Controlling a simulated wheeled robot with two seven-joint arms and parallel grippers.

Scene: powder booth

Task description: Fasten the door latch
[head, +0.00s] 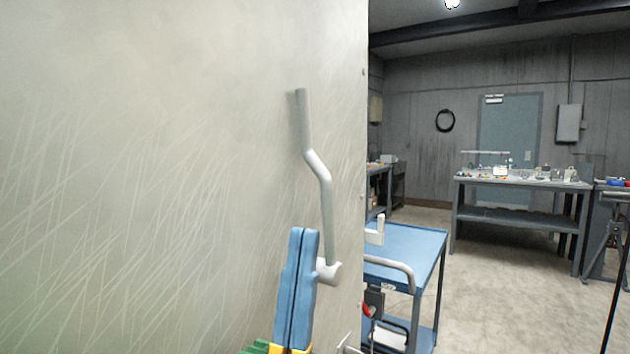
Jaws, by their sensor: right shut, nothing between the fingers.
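The large pale, scratched panel (150,150), which looks like the booth door, fills the left half of the head view. The latch is a grey bent lever (318,170) on this panel near its right edge. Its free end points up and slightly left, and its lower end meets a pivot hub (328,270). My right gripper (304,234), with blue fingers, is shut and empty, pointing up just left of the hub. I cannot tell whether it touches the hub or lever. The latch's catch is not visible. My left gripper is out of view.
A blue cart (405,240) with a grey handle stands just beyond the panel's right edge. Further back are a workbench (520,183) with small items and a blue-grey door (508,125) in the far wall. Open floor (490,290) lies right of the cart.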

